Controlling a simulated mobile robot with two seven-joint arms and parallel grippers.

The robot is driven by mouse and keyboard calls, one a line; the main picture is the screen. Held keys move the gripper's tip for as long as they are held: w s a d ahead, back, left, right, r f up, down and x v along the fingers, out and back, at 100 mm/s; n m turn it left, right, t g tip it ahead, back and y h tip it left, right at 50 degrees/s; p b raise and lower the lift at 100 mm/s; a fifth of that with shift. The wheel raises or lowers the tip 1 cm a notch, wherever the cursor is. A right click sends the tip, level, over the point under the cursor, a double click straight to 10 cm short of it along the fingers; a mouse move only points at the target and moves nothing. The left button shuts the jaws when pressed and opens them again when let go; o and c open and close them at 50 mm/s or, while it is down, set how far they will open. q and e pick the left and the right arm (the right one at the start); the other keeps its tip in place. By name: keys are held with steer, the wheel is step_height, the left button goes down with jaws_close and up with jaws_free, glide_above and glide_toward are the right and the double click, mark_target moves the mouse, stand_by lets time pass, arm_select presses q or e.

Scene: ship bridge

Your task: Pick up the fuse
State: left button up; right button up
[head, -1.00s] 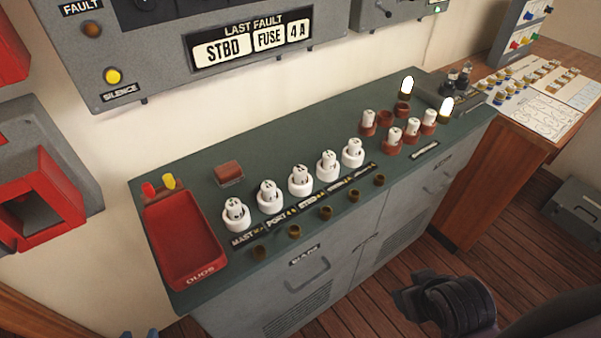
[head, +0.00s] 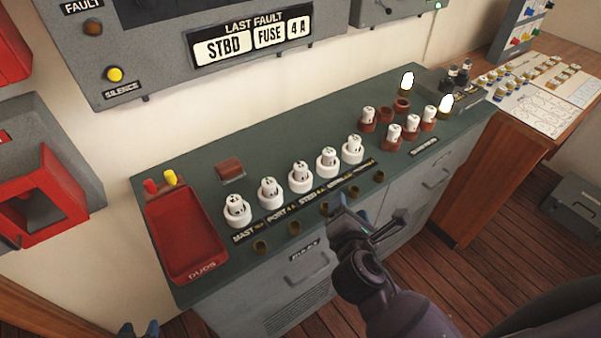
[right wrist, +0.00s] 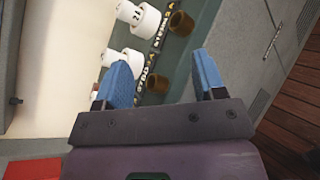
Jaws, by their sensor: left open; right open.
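White fuses stand upright in a row of white holders on the green console top; the third one (head: 300,174) is behind the STBD label (head: 313,197). More white fuses (head: 394,132) stand in red-brown sockets at the console's right end. My right gripper (head: 370,212) is open and empty over the console's front edge, in front of the row. In the right wrist view its blue fingers (right wrist: 163,72) are spread, with a brass cup and two white holders (right wrist: 122,58) beyond them. My left gripper (head: 139,329) shows only its tips at the bottom left edge.
A red tray (head: 186,240) marked DUDS is at the console's left end. Several brass cups (head: 293,228) line the front edge. The wall panel (head: 240,50) reads STBD FUSE 4 A. Two lit bulbs (head: 407,82) stand near the right-hand sockets.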

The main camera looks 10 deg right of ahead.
mark_target(302, 171)
steer(key=w+a+n+t+y, duration=0.1)
steer(key=a+n, duration=0.1)
steer(key=n, duration=0.1)
steer(key=w+a+r+n+t+y, duration=0.1)
steer(key=a+n, duration=0.2)
steer(key=n, duration=0.1)
steer(key=a+n+t+y, duration=0.1)
steer(key=a+n+y, duration=0.1)
steer(key=n, duration=0.2)
steer(key=shift+w+a+r, duration=0.2)
steer(key=shift+w+r, duration=0.05)
steer(key=shift+w, duration=0.15)
steer(key=shift+w+a+r, duration=0.1)
steer(key=shift+w, duration=0.25)
steer(key=w, duration=0.9)
steer(key=shift+w, duration=0.5)
